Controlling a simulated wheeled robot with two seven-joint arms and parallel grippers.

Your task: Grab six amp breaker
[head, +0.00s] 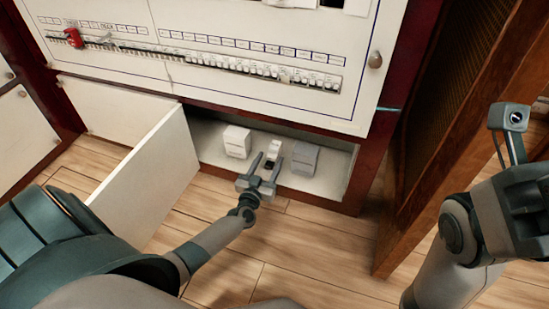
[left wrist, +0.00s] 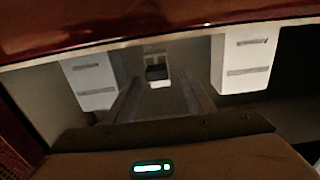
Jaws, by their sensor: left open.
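A low open compartment under the breaker panel holds a white block (head: 236,141) at left, a small white breaker with a dark part (head: 273,150) in the middle, and a grey block (head: 304,158) at right. Their labels are too small to read. My left gripper (head: 262,165) is open and empty at the compartment's front, its fingers pointing in towards the middle breaker. In the left wrist view the middle breaker (left wrist: 157,72) is ahead between the fingers, with the left block (left wrist: 92,80) and right block (left wrist: 243,62) on either side.
The breaker panel (head: 240,85) above has a long row of breakers and a red item (head: 73,38) at its left. An open white door (head: 150,180) stands left of the compartment. A brown wooden door (head: 455,140) is at right. Bare wood floor lies in front.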

